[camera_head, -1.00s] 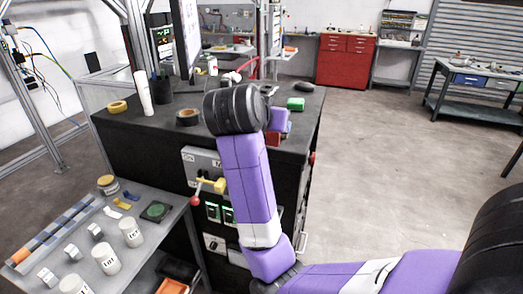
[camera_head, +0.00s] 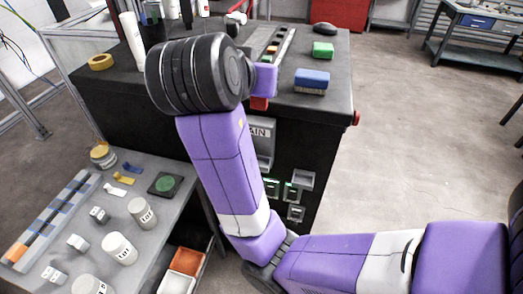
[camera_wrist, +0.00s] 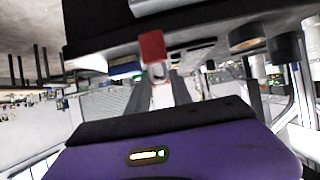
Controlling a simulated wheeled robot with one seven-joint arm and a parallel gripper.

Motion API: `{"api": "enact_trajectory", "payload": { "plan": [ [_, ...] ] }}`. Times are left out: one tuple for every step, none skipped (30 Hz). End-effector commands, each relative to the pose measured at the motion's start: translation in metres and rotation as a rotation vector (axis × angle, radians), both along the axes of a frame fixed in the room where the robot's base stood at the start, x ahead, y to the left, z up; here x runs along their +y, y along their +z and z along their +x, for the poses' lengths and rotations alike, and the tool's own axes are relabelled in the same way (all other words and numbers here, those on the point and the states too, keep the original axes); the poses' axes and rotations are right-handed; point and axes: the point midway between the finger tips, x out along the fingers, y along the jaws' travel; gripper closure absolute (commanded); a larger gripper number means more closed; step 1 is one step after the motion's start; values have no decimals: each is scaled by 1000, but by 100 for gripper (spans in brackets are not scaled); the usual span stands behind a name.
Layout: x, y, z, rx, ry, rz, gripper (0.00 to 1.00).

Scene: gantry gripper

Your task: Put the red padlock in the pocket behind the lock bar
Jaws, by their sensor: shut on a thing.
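The red padlock (camera_wrist: 152,47) shows in the wrist view with a pale shackle towards my gripper (camera_wrist: 159,73). My gripper is shut on it. In the head view a red bit of the padlock (camera_head: 259,103) shows just below the purple wrist, near the cabinet's top front edge. The grey switch panel (camera_head: 262,138) on the cabinet front is partly hidden by my arm; only the end of its lettering shows. I cannot make out the lock bar or the pocket behind it.
The black cabinet top (camera_head: 335,105) holds a blue block (camera_head: 312,79), a green block (camera_head: 322,50), a dark rounded object (camera_head: 325,29) and a yellow tape roll (camera_head: 101,62). A grey side bench (camera_head: 150,222) with white labelled cylinders stands lower left. Open floor lies right.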

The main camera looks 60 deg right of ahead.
Motion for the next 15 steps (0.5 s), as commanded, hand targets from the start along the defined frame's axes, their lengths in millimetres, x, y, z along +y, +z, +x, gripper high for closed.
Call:
{"api": "enact_trajectory", "payload": {
  "plan": [
    [0,-12,-1,9,2,-1,100],
    [0,-19,-1,10,2,0,100],
    [0,-28,-1,11,2,-1,100],
    [0,-35,-1,11,3,-1,100],
    [0,-42,-1,11,1,-1,100],
    [0,-52,-1,11,2,0,100],
    [0,-59,-1,11,3,-1,100],
    [0,-66,-1,11,2,-1,100],
    [0,-76,-2,10,1,-1,100],
    [0,-83,-2,11,2,-1,100],
    [0,-91,-1,11,2,-1,100],
    [0,-100,-1,10,2,0,100],
    [0,-107,-2,11,2,-1,100],
    [0,-113,-2,10,1,-1,100],
    [-1,-121,-1,9,1,-1,100]
  ]
}}
